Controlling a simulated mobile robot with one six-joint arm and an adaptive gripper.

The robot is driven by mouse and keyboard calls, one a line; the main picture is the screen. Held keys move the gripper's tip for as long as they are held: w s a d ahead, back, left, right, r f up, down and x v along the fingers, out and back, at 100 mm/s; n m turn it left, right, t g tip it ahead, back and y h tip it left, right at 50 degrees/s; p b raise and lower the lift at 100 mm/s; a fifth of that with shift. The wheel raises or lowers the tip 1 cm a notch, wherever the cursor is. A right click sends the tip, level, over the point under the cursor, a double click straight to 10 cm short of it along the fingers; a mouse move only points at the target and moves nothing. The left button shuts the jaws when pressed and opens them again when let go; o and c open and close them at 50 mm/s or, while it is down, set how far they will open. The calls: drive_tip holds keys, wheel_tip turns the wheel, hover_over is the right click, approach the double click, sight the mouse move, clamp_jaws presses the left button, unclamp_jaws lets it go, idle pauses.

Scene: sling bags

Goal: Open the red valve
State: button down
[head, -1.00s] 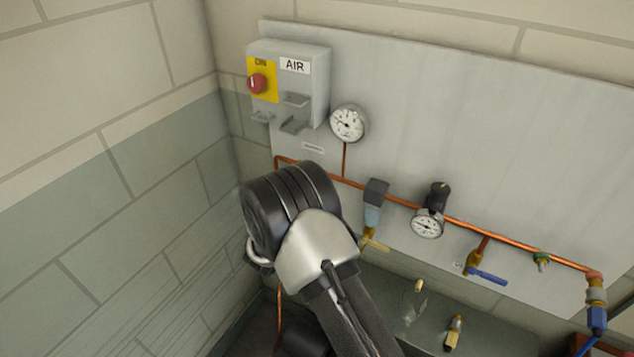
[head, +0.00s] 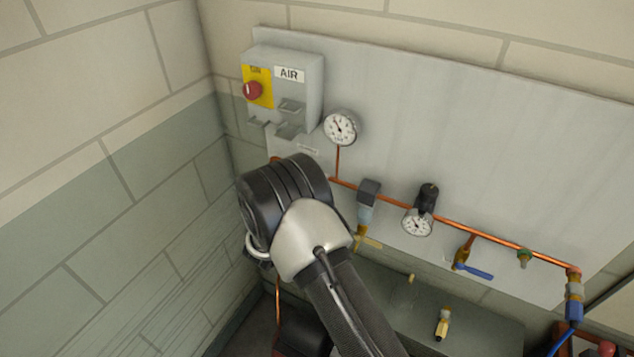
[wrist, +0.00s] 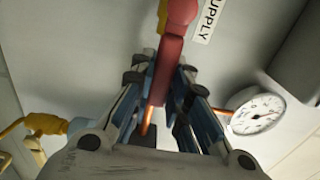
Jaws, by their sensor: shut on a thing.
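The red valve handle (wrist: 166,68) shows in the upper middle of the wrist view. It runs down between the fingers of my gripper (wrist: 160,80). The fingers are closed in around the handle on both sides. A copper pipe (wrist: 149,118) shows behind it, lower between the fingers. A yellow brass part (wrist: 163,15) is beside the top of the handle. In the head view the wrist and arm hide the red valve and the fingers.
A "SUPPLY" label (wrist: 206,18) and a round gauge (wrist: 258,112) are right of the fingers. In the head view, the grey AIR box (head: 305,95), upper gauge (head: 340,127), lower gauge (head: 417,223) and blue-handled valve (head: 474,270) are on the panel. A block wall (head: 90,200) stands close at left.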

drive_tip(key=c, duration=1.5)
unclamp_jaws()
drive_tip(key=v, duration=1.2)
